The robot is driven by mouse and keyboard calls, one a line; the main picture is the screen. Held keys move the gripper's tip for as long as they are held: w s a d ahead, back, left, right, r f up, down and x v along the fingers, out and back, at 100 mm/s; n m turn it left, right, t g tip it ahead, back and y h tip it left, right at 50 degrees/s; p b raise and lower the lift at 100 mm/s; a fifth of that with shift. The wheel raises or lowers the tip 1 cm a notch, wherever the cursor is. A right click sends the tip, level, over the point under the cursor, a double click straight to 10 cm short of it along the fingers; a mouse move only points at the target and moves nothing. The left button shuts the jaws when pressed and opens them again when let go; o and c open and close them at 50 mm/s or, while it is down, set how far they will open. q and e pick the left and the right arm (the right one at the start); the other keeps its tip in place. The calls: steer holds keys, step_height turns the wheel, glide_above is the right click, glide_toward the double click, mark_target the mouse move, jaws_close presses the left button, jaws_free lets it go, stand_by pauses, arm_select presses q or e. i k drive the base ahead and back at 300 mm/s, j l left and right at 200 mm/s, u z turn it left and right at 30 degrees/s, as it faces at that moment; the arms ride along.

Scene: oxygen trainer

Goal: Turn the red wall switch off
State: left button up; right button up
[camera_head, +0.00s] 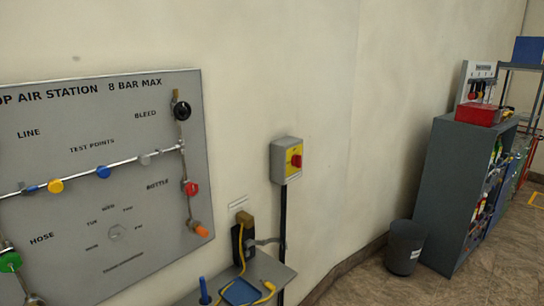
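The red wall switch (296,160) is a red rotary knob on a yellow plate. It sits on the front of a grey box (279,162) fixed to the cream wall, right of the air station panel. A black conduit (283,215) runs down from the box. The knob is too small to tell which way it is turned. Neither of my grippers shows in the head view, and nothing covers the switch.
The air station panel (100,215) with coloured knobs hangs at the left. Below the switch, a small grey shelf (262,268) juts out, with a yellow cable and blue items. A dark bin (404,247) and grey cabinet (447,190) stand at the right. The wall around the switch is clear.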

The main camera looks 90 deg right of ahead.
mark_target(296, 161)
steer(key=l+z, duration=0.25)
steer(key=l, duration=0.25)
steer(key=l+z, duration=0.3)
steer(key=l, duration=0.15)
steer(key=i+l+z, duration=0.25)
steer(key=l, duration=0.2)
steer(key=k+l, duration=0.05)
steer(key=k, duration=0.05)
